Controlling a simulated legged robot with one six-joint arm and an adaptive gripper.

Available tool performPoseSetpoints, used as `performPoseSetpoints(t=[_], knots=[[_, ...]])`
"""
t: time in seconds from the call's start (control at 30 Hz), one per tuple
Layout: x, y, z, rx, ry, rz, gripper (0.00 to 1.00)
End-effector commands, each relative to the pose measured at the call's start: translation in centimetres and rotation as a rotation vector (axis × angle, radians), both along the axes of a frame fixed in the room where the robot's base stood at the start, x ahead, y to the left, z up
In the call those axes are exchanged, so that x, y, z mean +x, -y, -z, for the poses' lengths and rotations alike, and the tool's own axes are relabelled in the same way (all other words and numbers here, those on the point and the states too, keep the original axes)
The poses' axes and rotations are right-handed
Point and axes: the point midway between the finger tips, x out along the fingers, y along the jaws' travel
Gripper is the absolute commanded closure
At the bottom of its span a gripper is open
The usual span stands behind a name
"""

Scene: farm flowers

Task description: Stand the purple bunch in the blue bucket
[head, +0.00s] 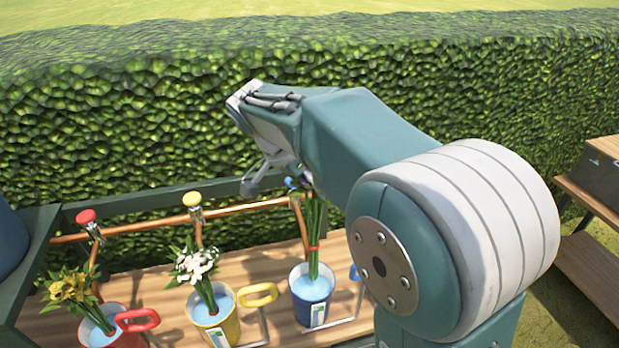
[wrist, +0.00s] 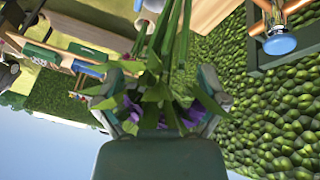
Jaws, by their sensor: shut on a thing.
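The purple bunch has long green stems tied with a red band (head: 314,248). Its purple flowers (wrist: 192,113) and leaves show between the fingers in the wrist view. My gripper (head: 276,182) is shut on the bunch near its flower heads, above the blue bucket; it also shows in the wrist view (wrist: 160,98). The stems (head: 315,225) hang nearly upright. Their lower ends reach the mouth of the blue bucket (head: 308,312) and appear to be inside it, at the blue water. My arm hides most of the flower heads in the head view.
A yellow bucket (head: 228,328) with white flowers and a red bucket (head: 104,340) with yellow flowers stand to the left on the wooden bench (head: 150,285). Copper pipes with a red tap (head: 86,216) and a yellow tap (head: 192,199) run behind. A hedge (head: 120,120) borders the back.

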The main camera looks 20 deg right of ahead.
Motion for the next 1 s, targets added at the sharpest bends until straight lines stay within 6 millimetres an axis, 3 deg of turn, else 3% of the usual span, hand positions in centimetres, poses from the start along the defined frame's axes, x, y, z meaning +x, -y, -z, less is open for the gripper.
performPoseSetpoints(t=[1.0], knots=[[0.0,0.0,7.0,-0.001,0.000,-0.001,0.69]])
